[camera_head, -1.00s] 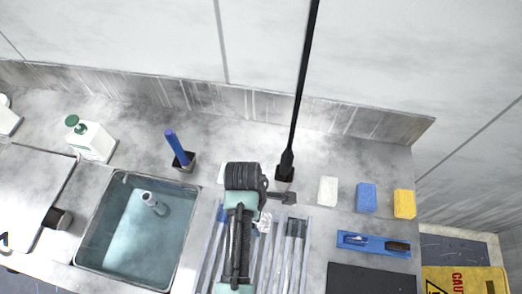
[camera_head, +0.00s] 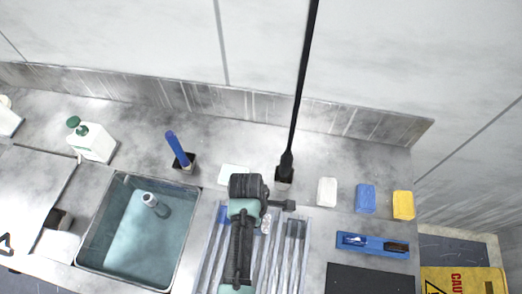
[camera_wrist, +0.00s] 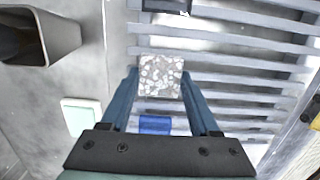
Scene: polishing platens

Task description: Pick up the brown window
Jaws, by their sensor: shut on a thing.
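My gripper (camera_wrist: 160,88) is shut on a small square piece with a mottled grey-white and faintly brownish face. This speckled piece (camera_wrist: 160,76) sits between the two blue fingertips in the wrist view. I cannot tell for certain that it is the brown window; no plainly brown piece shows. In the head view my arm covers much of the slatted rack (camera_head: 293,262), and the gripper is over it. The rack's metal slats (camera_wrist: 235,82) show behind the piece in the wrist view. A blue item (camera_wrist: 154,124) shows between the fingers, lower in the picture.
A pale square pad (camera_head: 234,172) lies behind the rack. A dark holder (camera_head: 284,178) with a tall black rod stands nearby. The sink (camera_head: 135,225) is left of the rack. White, blue (camera_head: 366,199) and yellow (camera_head: 403,205) blocks and a blue tray (camera_head: 372,245) are at right.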

